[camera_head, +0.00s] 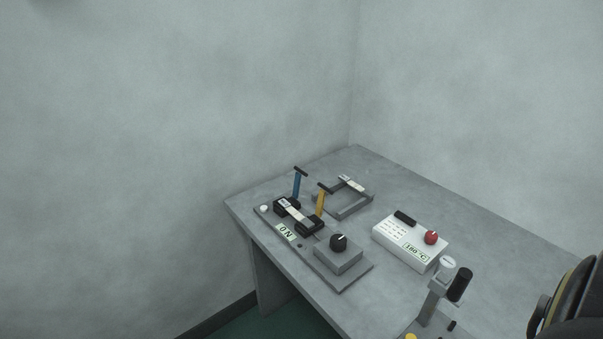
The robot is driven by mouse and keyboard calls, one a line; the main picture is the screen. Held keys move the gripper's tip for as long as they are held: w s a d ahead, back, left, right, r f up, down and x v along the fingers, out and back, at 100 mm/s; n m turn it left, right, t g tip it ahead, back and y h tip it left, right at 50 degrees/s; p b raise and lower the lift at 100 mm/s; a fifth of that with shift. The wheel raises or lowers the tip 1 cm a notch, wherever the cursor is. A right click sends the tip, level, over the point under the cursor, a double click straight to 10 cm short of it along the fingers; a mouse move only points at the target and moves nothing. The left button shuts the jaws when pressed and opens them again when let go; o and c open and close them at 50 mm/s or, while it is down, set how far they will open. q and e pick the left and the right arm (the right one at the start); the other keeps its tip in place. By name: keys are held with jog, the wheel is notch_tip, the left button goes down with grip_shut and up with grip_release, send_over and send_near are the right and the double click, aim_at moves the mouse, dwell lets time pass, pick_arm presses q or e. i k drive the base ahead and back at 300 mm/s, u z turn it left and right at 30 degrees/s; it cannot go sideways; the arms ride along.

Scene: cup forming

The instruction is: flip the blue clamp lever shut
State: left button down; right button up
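The blue clamp lever (297,187) stands raised and nearly upright, with a dark crossbar handle at its top. It rises from the far-left end of a small black clamp block (285,203) on a grey base plate (328,281). A yellow lever (320,203) of similar shape also stands raised, to the right of the blue one. Neither of my grippers shows in the head view, and nothing touches the blue lever.
A grey box with a black knob (338,242) and an ON label (286,232) share the plate. Behind is a grey frame (352,208). A white control box (397,236) with a red knob and a black-handled device (459,285) stand to the right. Walls border the table.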

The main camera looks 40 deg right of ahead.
aim_at(296, 180)
jog(key=i, duration=1.15)
jog(key=z, duration=2.15)
